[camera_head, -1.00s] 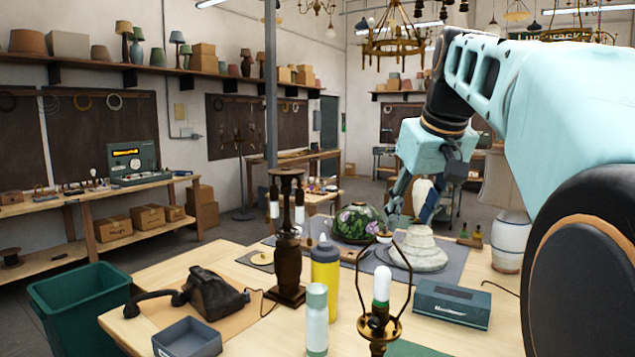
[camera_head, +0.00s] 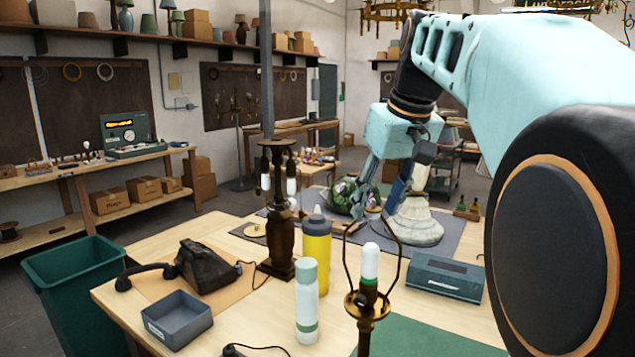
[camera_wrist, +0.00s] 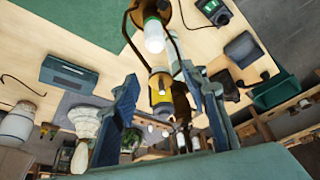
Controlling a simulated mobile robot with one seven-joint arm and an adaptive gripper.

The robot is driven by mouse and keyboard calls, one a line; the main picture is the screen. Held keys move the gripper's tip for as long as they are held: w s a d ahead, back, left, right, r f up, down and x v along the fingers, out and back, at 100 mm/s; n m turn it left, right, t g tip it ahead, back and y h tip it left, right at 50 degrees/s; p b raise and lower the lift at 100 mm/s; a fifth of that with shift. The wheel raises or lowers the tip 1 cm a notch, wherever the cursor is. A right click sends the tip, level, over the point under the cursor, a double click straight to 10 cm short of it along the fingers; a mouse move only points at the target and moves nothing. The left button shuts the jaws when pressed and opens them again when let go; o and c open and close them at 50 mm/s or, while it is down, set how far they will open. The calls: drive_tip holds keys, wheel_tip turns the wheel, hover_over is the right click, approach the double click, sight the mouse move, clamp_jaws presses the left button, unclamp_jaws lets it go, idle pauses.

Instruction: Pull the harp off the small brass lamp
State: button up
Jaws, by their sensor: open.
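The small brass lamp (camera_head: 367,305) stands upright at the near front of the table, with a white bulb (camera_head: 370,262). Its thin harp (camera_head: 398,252) rises on both sides of the bulb; its top is hard to make out. In the wrist view the bulb (camera_wrist: 154,37) and harp (camera_wrist: 177,42) appear upside down near the top, beyond the fingers. My gripper (camera_head: 385,195) is open, over the far part of the table behind the lamp and apart from it. In the wrist view the two fingers of my gripper (camera_wrist: 165,95) are spread with nothing held between them.
A yellow bottle (camera_head: 316,252), a pale bottle (camera_head: 306,305) and a dark two-bulb lamp (camera_head: 278,230) stand left of the brass lamp. A teal box (camera_head: 445,279) lies right. A white lamp base (camera_head: 416,222) stands close to my gripper. A green mat (camera_head: 430,338) is clear.

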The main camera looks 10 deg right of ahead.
sight(374, 209)
drive_tip(key=shift+x, duration=1.7)
clamp_jaws()
drive_tip(key=shift+r, duration=0.2)
wheel_tip(374, 209, up, 7)
drive_tip(key=p, duration=0.6)
drive_tip(key=shift+p, duration=0.4)
wheel_tip(374, 209, up, 10)
drive_tip(key=shift+r, duration=0.1)
